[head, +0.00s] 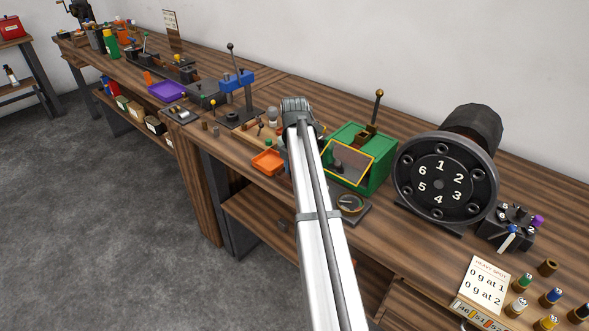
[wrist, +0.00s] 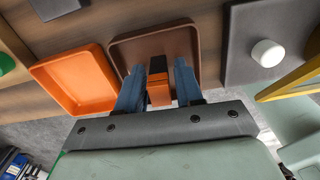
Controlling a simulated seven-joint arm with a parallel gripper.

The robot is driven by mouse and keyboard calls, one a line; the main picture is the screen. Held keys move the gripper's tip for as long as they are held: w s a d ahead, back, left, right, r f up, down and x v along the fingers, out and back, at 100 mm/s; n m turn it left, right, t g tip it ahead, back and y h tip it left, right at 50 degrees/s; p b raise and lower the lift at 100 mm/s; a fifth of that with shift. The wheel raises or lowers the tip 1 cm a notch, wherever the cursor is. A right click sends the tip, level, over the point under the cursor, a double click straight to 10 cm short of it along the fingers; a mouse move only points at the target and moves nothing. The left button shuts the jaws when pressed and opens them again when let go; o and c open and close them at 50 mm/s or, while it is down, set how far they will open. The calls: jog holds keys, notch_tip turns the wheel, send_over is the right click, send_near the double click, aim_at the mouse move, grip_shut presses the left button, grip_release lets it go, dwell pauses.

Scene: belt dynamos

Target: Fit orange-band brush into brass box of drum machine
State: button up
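An orange and black block, apparently the orange-band brush (wrist: 159,88), is between the two blue fingers of my gripper (wrist: 159,85) in the wrist view. The fingers flank it closely, but I cannot tell whether both press on it. A brown tray (wrist: 120,49) is beneath and behind them. In the head view my gripper's end is beyond the pale arm link (head: 310,190), near the bench's front, and its fingers and the brush are hidden. A green machine (head: 375,175) with a yellow-framed window and lever stands just right.
An orange tray (head: 268,162) is left of my gripper. It looks empty in the wrist view (wrist: 80,78). A large numbered wheel (head: 440,185) stands right. A blue press (head: 237,85) is farther left.

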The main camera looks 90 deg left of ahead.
jog(key=shift+r, duration=1)
jog(key=shift+c, duration=0.2)
grip_shut()
jog(key=shift+r, duration=0.2)
jog(key=shift+r, duration=2.05)
jog(key=shift+r, duration=0.1)
